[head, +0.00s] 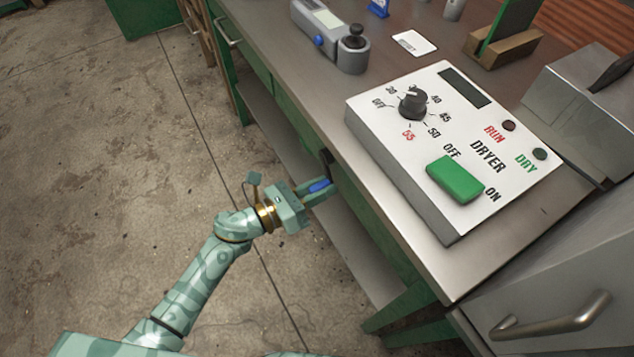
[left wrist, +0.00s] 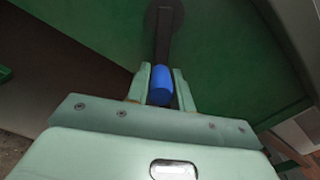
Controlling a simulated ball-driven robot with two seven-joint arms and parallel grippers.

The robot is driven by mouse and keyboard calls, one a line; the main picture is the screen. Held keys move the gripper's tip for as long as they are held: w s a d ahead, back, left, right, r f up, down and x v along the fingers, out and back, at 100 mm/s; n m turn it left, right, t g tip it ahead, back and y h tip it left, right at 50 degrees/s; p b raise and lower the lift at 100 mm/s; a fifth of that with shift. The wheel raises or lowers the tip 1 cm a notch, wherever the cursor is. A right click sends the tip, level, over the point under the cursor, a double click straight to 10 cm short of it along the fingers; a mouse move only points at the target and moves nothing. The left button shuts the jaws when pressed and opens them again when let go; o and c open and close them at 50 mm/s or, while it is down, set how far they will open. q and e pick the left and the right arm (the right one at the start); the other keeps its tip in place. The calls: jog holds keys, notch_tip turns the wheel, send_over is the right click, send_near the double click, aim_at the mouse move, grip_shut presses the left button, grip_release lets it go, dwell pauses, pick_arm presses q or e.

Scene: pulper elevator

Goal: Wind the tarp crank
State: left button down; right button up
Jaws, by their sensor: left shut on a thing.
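The tarp crank shows at the green front of the bench, with a dark arm (head: 327,162) and a blue knob (head: 319,185). My left gripper (head: 322,188) is shut on the blue knob, one finger on each side of it. In the left wrist view the blue knob (left wrist: 160,86) sits between the two pale green fingers, and the dark crank arm (left wrist: 163,38) runs up from it to a round hub on the green panel. My right gripper is not in view.
A dryer control box (head: 440,150) with a dial and a green switch stands on the bench top (head: 290,75) above the crank. A grey cabinet with a bar handle (head: 550,326) is at the lower right. Concrete floor (head: 110,150) lies open at the left.

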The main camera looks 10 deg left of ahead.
pick_arm(q)
jog(key=shift+s+d+r+n, duration=0.1)
jog(key=shift+s+r+n, duration=0.05)
jog(key=shift+r+n, duration=0.15)
jog(key=shift+s+d+n+p, duration=0.1)
jog(key=shift+s+n+p, duration=0.05)
jog(key=shift+n+p, duration=0.35)
jog(key=shift+r+n, duration=0.1)
jog(key=shift+n, duration=0.2)
jog(key=shift+s+d, duration=0.1)
jog(key=c, duration=1.2)
grip_release()
jog(key=shift+s, duration=0.1)
